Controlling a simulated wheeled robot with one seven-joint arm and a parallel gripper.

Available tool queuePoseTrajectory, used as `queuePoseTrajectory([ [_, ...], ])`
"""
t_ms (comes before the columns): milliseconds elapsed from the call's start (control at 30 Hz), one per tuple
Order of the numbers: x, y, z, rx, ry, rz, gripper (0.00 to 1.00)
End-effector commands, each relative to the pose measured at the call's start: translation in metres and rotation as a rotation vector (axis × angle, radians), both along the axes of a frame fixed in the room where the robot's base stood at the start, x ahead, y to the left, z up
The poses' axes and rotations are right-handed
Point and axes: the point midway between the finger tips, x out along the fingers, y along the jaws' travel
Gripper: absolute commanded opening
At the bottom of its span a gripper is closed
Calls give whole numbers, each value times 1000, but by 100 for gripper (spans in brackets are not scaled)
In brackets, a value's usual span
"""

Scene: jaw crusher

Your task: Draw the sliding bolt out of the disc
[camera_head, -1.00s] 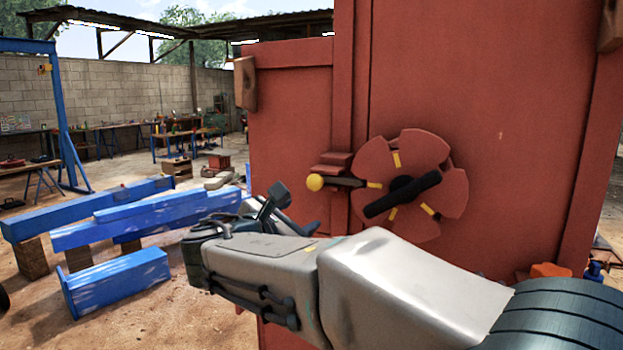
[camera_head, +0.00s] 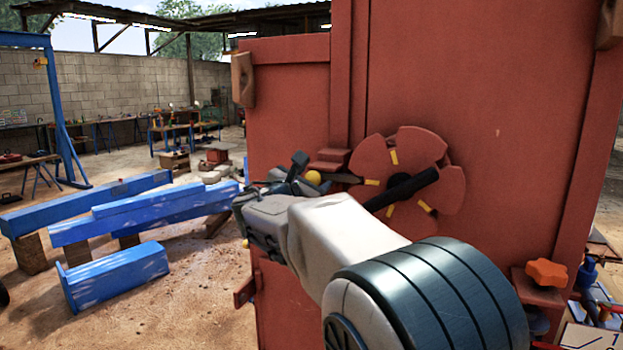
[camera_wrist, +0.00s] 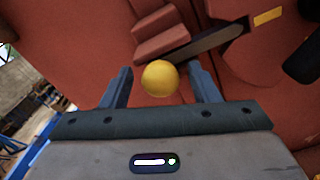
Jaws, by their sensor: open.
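The sliding bolt is a dark bar (camera_head: 342,178) with a yellow ball knob (camera_head: 313,177) at its left end, in front of the red panel. Its right end reaches the red notched disc (camera_head: 372,159), which has yellow marks and a black handle across its middle. In the wrist view the yellow knob (camera_wrist: 160,78) lies between the two fingers of my gripper (camera_wrist: 163,84), with a gap on each side. My gripper is open. The dark bar (camera_wrist: 208,45) runs from behind the knob up and right to the disc.
A red stepped block (camera_head: 330,160) sits on the panel (camera_head: 290,110) right behind the bolt. An orange star knob (camera_head: 547,272) stands at lower right.

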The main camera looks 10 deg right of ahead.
Motion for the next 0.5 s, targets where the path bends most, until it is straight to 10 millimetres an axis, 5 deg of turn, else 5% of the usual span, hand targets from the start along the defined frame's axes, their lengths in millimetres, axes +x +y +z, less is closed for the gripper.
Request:
queuePoseTrajectory([
  [367,5,-4,0,0,0,-1,55],
  [500,5,-4,0,0,0,-1,16],
])
